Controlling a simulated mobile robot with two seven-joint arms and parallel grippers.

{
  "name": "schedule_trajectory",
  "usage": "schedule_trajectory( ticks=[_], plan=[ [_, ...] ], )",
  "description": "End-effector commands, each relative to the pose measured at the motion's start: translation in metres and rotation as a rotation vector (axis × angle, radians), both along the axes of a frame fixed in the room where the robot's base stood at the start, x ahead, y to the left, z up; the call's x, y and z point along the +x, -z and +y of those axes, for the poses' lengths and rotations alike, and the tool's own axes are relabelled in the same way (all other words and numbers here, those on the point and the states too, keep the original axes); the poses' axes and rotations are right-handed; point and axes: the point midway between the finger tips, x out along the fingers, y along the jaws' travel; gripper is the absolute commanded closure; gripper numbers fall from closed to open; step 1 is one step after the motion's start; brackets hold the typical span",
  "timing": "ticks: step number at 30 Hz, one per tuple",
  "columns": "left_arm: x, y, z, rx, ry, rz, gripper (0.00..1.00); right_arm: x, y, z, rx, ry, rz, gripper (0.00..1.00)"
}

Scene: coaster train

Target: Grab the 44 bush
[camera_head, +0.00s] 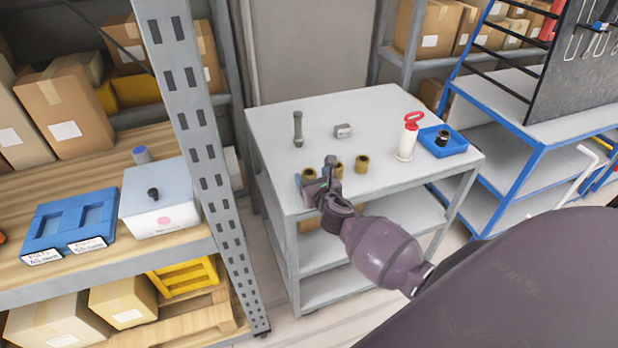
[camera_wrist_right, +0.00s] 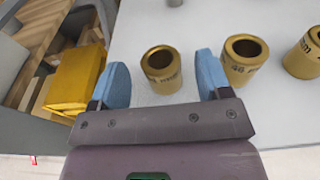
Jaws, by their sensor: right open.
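Three brass-coloured bushes stand upright in a row on the grey table: a left one (camera_wrist_right: 161,70), a middle one (camera_wrist_right: 243,60) and a right one (camera_wrist_right: 305,54). The middle one's marking looks like 46; the left and right markings are too blurred or cut off to read. In the head view, the middle bush (camera_head: 337,170) and right bush (camera_head: 362,164) show beside my gripper. My right gripper (camera_head: 314,173) is open and empty at the table's front edge. In the right wrist view its blue fingers are spread either side of the left bush, which stands ahead, not gripped.
The table (camera_head: 280,112) also holds a grey pin (camera_head: 298,130), a small grey block (camera_head: 343,131), a red-handled white tool (camera_head: 408,140) and a blue tray (camera_head: 460,144) with a black part. A shelf post (camera_head: 190,100) stands left. The table's middle is clear.

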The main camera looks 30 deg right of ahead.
Motion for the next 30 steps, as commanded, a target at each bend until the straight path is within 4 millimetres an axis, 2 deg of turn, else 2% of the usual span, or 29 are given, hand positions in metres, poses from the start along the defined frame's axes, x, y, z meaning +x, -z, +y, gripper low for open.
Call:
schedule_trajectory(
  ticks=[3,6,14,24,30],
  plan=[
    [0.0,0.002,0.0,0.001,0.001,0.0,0.61,0.013,0.003,-0.003,0.001,0.0,0.0,0.29],
    [0.0,0.003,0.0,0.001,0.001,0.0,0.61,0.018,0.004,-0.005,0.001,0.0,0.001,0.29],
    [-0.001,0.004,0.001,0.001,0.0,0.002,0.61,0.02,0.004,-0.005,0.001,0.0,0.0,0.3],
    [-0.005,0.007,0.001,0.001,-0.003,0.012,0.61,0.019,0.004,-0.005,0.001,0.0,0.001,0.83],
    [-0.005,0.007,0.001,0.001,-0.002,0.011,0.61,0.019,0.003,-0.005,0.001,0.0,0.0,0.85]
  ],
)
